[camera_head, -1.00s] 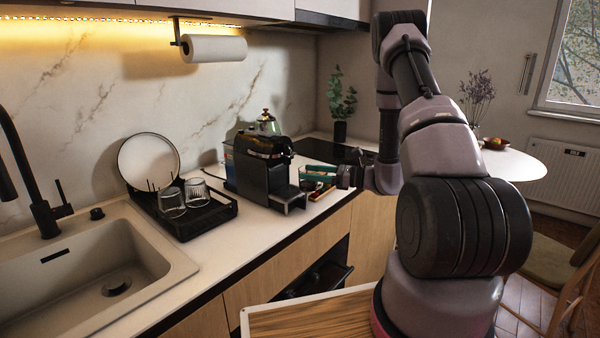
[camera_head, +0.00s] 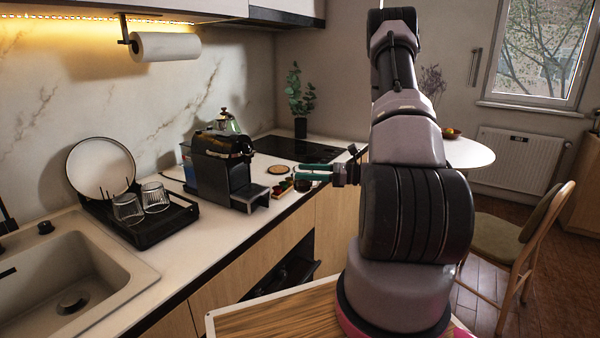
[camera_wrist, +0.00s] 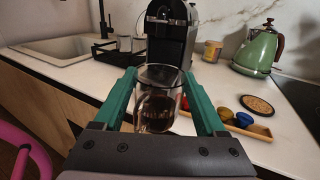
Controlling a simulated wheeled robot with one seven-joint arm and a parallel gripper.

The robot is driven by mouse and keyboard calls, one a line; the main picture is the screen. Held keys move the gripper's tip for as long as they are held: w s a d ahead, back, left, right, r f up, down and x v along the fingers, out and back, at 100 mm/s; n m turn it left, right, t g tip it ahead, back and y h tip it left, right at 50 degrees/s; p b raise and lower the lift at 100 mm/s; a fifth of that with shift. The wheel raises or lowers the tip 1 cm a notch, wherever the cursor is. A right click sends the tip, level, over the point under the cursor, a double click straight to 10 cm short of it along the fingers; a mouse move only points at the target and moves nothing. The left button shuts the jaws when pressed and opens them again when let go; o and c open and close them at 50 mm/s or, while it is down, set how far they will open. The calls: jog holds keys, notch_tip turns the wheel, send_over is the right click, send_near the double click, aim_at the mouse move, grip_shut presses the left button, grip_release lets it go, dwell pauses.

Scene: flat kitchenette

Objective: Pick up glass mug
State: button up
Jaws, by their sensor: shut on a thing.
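The glass mug (camera_wrist: 155,108) is clear and holds a dark liquid. It sits upright between the two green fingers of my gripper (camera_wrist: 160,97) in the wrist view. The gripper is shut on it. In the head view my gripper (camera_head: 312,171) is at the counter's front edge, right of the black coffee machine (camera_head: 222,170). The mug is too small and too covered by the fingers to make out clearly there.
A wooden tray with coloured capsules (camera_wrist: 240,122) and a round coaster (camera_wrist: 257,105) lie on the counter near the gripper. A green kettle (camera_wrist: 258,50) and a tin (camera_wrist: 212,51) stand behind. A drying rack (camera_head: 148,232) with two glasses is at left. A chair (camera_head: 515,240) stands right.

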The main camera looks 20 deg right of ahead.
jog(key=shift+s+d, duration=0.2)
jog(key=shift+d, duration=0.1)
jog(key=shift+w, duration=0.1)
dwell(1.3)
